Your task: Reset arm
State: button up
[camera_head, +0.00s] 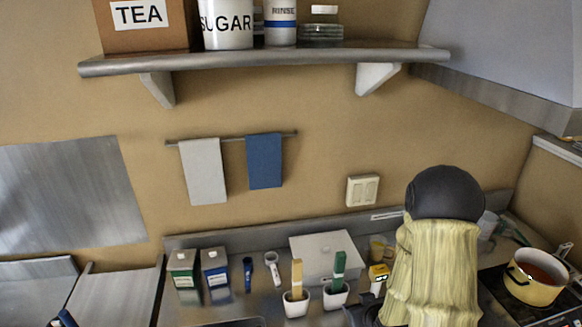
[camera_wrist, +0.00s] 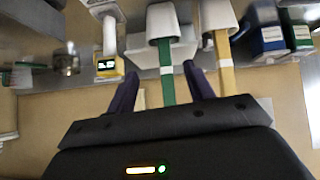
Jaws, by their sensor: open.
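My gripper (camera_wrist: 160,70) shows in the wrist view, which looks at the counter upside down. Its two dark purple fingers are apart, with nothing held between them. A green-handled tool (camera_wrist: 167,82) stands in a white cup (camera_wrist: 163,22) and lines up with the gap between the fingers; I cannot tell how far off it is. In the head view my sleeved arm rises at the right and hides part of the counter. My gripper cannot be made out clearly there.
The steel counter holds a green box (camera_head: 183,270), a blue box (camera_head: 215,268), a tan-handled tool (camera_head: 297,275), a white lidded box (camera_head: 322,255) and a yellow device (camera_head: 379,272). A yellow pot (camera_head: 536,278) stands on the hob at right. A shelf (camera_head: 260,57) runs above.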

jog(key=s+a+r+m+g+b, duration=0.1)
jog(key=s+r+g+b, duration=0.1)
jog(key=s, duration=0.5)
jog(key=s+a+r+m+g+h+b, duration=0.1)
jog(key=s+a+r+g+b, duration=0.1)
jog(key=s, duration=0.5)
notch_tip(320, 180, up, 3)
jog(key=g+b, duration=0.1)
jog(key=g, duration=0.1)
jog(key=shift+m+g+b, duration=0.3)
jog(key=shift+m+b, duration=0.05)
jog(key=shift+m, duration=0.05)
jog(key=shift+r, duration=0.1)
jog(key=shift+c, duration=1.4)
jog(key=shift+d, duration=0.15)
jog(key=shift+c, duration=0.3)
